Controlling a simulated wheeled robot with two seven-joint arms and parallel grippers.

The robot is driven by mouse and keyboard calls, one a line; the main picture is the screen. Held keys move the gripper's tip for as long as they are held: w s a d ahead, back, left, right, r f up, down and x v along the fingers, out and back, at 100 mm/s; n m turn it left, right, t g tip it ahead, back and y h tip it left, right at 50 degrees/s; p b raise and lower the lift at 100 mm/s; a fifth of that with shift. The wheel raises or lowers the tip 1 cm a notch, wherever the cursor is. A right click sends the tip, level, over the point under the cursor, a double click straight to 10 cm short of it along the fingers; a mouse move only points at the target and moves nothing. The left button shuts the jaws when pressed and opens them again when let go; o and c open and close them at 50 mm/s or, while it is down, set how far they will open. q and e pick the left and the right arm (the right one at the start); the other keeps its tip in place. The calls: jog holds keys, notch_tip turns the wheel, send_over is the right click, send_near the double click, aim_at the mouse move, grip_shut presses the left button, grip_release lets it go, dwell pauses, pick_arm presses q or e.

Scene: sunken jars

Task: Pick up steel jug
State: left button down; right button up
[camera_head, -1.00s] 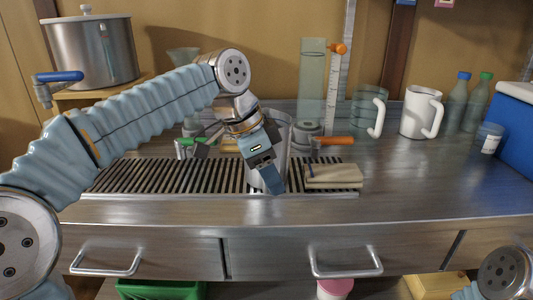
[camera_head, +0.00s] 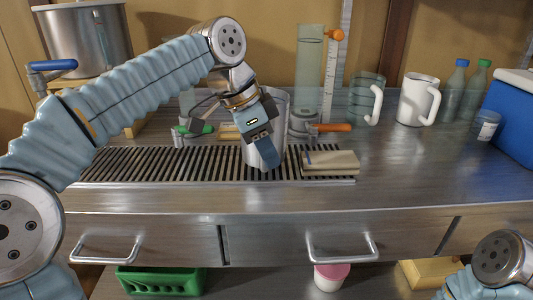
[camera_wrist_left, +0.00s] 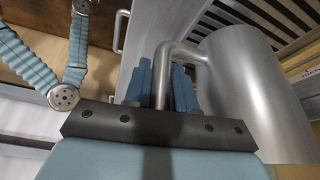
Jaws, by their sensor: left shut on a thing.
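The steel jug (camera_head: 280,108) is a grey metal cylinder over the slatted drain rack, partly hidden behind my left gripper (camera_head: 266,155) in the head view. In the left wrist view the jug body (camera_wrist_left: 250,85) is on the right, and its bent handle (camera_wrist_left: 180,50) reaches to the left. My left gripper (camera_wrist_left: 166,85) is shut with its blue fingers on either side of the handle. The jug looks roughly upright. I cannot tell the exact gap between its base and the rack. My right gripper is out of frame.
The drain rack (camera_head: 120,165) lies along the counter, with a wooden block (camera_head: 335,162) on its right end. Behind stand a tall glass cylinder (camera_head: 309,65), a glass mug (camera_head: 360,98) and a white mug (camera_head: 414,100). A large pot (camera_head: 85,45) is at left. The right counter front is clear.

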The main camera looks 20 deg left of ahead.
pick_arm(q)
jog(key=s+d+r, duration=0.3)
jog(key=s+r, duration=0.7)
jog(key=s, duration=0.3)
jog(key=shift+s+d+r, duration=0.25)
jog(key=shift+d+r, duration=0.15)
jog(key=c, duration=1.5)
grip_release()
grip_shut()
